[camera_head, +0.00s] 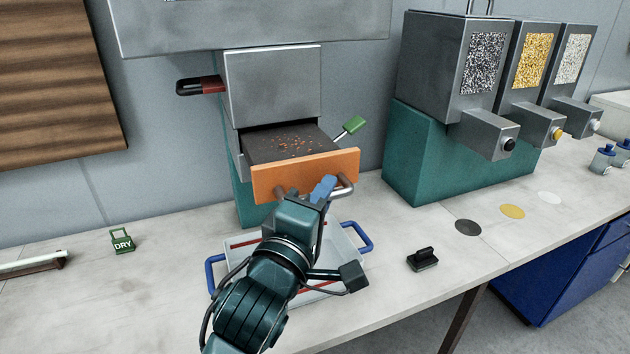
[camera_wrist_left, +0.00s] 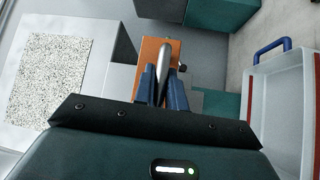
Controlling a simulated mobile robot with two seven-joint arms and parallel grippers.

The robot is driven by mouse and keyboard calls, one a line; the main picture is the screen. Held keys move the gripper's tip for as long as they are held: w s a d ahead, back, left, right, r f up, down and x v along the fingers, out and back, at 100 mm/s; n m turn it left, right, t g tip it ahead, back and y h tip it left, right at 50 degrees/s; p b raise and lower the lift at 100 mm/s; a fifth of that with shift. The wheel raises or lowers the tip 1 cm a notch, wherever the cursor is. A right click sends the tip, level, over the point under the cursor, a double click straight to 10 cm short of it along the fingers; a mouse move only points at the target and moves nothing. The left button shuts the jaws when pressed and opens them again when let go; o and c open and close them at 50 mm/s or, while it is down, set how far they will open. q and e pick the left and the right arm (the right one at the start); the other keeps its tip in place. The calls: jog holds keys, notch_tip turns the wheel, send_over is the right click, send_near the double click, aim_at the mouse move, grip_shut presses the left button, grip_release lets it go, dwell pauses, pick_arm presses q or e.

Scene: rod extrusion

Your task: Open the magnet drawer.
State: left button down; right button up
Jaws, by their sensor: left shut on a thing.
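The magnet drawer has an orange front (camera_head: 304,174) and a grey metal handle (camera_head: 345,190). It is pulled out of the grey housing (camera_head: 273,86), and its dark tray (camera_head: 290,143) shows small orange-brown bits. My left gripper (camera_head: 322,188) is at the drawer front, its blue fingers shut on the handle. In the left wrist view the handle (camera_wrist_left: 165,58) stands between the fingers (camera_wrist_left: 164,88), with the orange front (camera_wrist_left: 152,50) behind it. My right gripper is not in view.
A white tray with blue handles (camera_head: 363,236) lies on the counter below the drawer. A green lever (camera_head: 354,125) and a red-and-black magnet (camera_head: 200,86) flank the housing. Hoppers (camera_head: 455,70) stand at the right on a teal base. A black stamp-like block (camera_head: 422,259) lies right of the tray.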

pick_arm(q)
jog(key=shift+w, duration=0.15)
jog(key=c, duration=1.5)
grip_release()
jog(key=shift+o, duration=0.2)
jog(key=shift+a, duration=0.1)
